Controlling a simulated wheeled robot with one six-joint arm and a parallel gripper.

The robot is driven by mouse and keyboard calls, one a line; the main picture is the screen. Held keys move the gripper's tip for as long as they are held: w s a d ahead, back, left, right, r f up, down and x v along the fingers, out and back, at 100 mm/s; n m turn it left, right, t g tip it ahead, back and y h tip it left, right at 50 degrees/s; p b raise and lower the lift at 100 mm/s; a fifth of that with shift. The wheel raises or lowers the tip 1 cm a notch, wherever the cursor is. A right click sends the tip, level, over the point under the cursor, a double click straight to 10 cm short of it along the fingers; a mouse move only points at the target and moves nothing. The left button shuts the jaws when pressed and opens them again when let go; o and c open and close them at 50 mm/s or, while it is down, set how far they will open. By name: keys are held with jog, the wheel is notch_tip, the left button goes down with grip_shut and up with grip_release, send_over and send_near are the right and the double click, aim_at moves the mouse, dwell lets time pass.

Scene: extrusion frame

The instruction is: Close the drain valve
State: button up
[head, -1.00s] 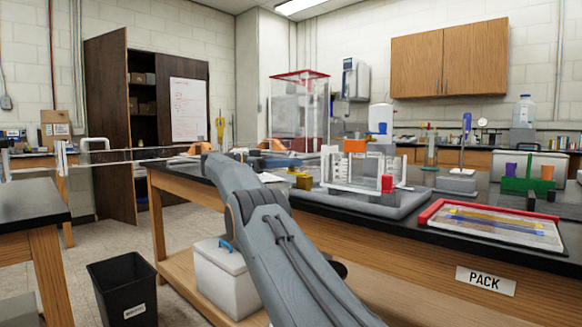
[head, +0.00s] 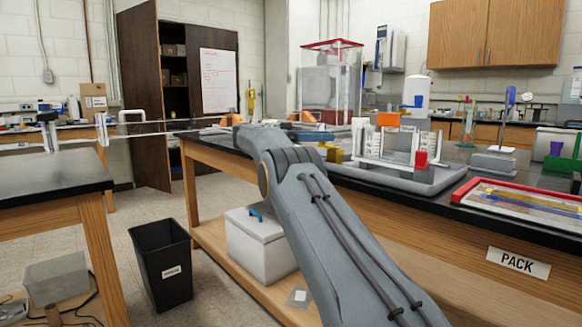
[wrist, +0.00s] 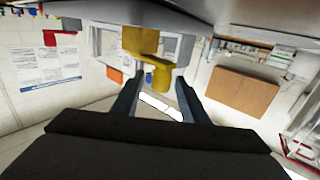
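A yellow valve (head: 335,153) sits at the left end of a clear tank assembly (head: 385,145) on the dark bench. In the wrist view the yellow valve (wrist: 140,42) is in front of my gripper (wrist: 159,80). A lower yellow piece, which looks like its handle (wrist: 160,73), shows between the fingertips. The fingers are apart and the gripper is open. I cannot tell whether either finger touches the valve. In the head view my arm hides the gripper.
A grey tray (head: 430,180) lies under the tank. A red-framed tray (head: 525,198) lies to the right. A black bin (head: 160,262) stands on the floor and a white lidded box (head: 258,243) on the bench's lower shelf. Another black-topped table (head: 45,175) is at left.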

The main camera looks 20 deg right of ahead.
jog(key=shift+s+a+r+n+t+h+p, duration=0.15)
jog(key=shift+n+t+p, duration=0.45)
jog(key=shift+p, duration=1.1)
jog(key=shift+s+a+n+t+h+p, duration=0.1)
jog(key=shift+s+a+n+t+p, duration=0.2)
jog(key=shift+t+p, duration=0.95)
jog(key=shift+a+r+n+t+h+p, duration=0.2)
jog(key=shift+n+p, duration=0.3)
jog(key=shift+p, duration=1.65)
jog(key=s+n+t+p, duration=0.1)
jog(key=n+t+p, duration=0.1)
jog(key=t+p, duration=0.1)
jog(key=n+t+y+p, duration=0.1)
jog(key=n+t+p, duration=0.1)
jog(key=p, duration=0.4)
jog(key=s+a+n+t+y+p, duration=0.1)
jog(key=n+t+p, duration=0.1)
jog(key=t+p, duration=0.2)
jog(key=shift+s+a+f+n+t+y+p, duration=0.15)
jog(key=shift+s+n+t+y+p, duration=0.1)
jog(key=shift+s+n+t+p, duration=0.25)
jog(key=s+a+f+n+y, duration=0.3)
jog(key=s+a+n+y, duration=0.1)
jog(key=s+a+y, duration=0.3)
jog(key=s+a+f+n+y, duration=0.4)
jog(key=s+a+y, duration=0.2)
jog(key=s+a, duration=0.3)
jog(key=a, duration=0.3)
jog(key=shift+f+y, duration=0.3)
jog(key=shift+y, duration=0.1)
